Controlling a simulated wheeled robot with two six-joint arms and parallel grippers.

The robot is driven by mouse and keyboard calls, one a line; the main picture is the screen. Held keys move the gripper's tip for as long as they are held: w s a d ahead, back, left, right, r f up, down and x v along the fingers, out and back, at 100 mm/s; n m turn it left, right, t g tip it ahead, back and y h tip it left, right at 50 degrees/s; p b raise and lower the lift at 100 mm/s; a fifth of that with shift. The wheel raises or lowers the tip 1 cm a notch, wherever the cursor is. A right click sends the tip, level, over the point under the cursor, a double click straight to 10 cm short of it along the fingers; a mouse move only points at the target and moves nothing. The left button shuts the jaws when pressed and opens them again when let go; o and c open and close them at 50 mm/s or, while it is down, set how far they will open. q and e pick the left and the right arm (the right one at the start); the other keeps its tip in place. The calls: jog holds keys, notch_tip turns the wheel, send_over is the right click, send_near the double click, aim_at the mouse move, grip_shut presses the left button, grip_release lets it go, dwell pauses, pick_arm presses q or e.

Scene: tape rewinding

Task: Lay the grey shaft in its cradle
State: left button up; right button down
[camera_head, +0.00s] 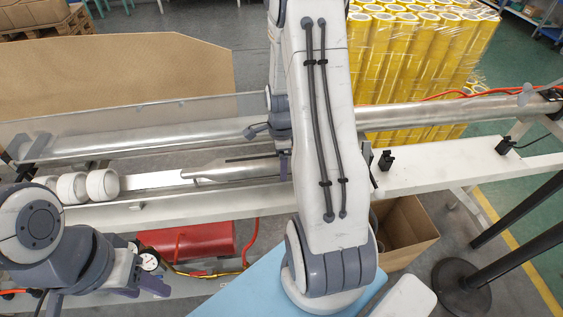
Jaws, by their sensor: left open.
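The grey shaft (235,172) is a metallic cylinder with a narrowed left end. It lies lengthwise along the machine, and its right part is hidden behind my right arm. I cannot tell which part is its cradle, or whether the shaft rests in it. My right gripper (272,140) is partly hidden behind my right arm, close to the shaft; its jaws and any contact are unclear. My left gripper (138,282) is open and empty at the lower left, in front of the white rail and apart from the shaft.
A white rail (440,165) carries small black brackets. Yellow rolls (400,75) stand behind.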

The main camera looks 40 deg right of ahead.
dwell(0.3)
grip_release()
jog(key=shift+f, duration=0.1)
notch_tip(320, 180, up, 11)
jog(key=shift+f+b, duration=0.15)
jog(key=shift+b, duration=0.5)
